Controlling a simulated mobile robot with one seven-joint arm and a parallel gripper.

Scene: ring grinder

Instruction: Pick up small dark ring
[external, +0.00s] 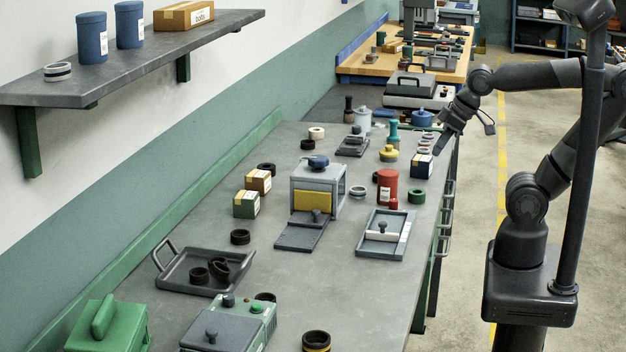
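Several small dark rings are on the grey workbench (345,290). One dark ring (240,237) lies flat above the tray, and another dark ring (266,168) lies farther back near the wall. Two dark rings (199,275) sit in the dark tray (178,284), one of them tilted. Another dark ring (265,297) is partly hidden behind the grey and green machine. I cannot tell which one is meant.
A grey machine with a yellow panel (312,200) stands mid-bench. A red canister (387,187) and a tray with a white bar (386,236) are to its right. A green case (106,325) is at the front left. A wall shelf (130,55) overhangs the left. The front right bench is mostly clear.

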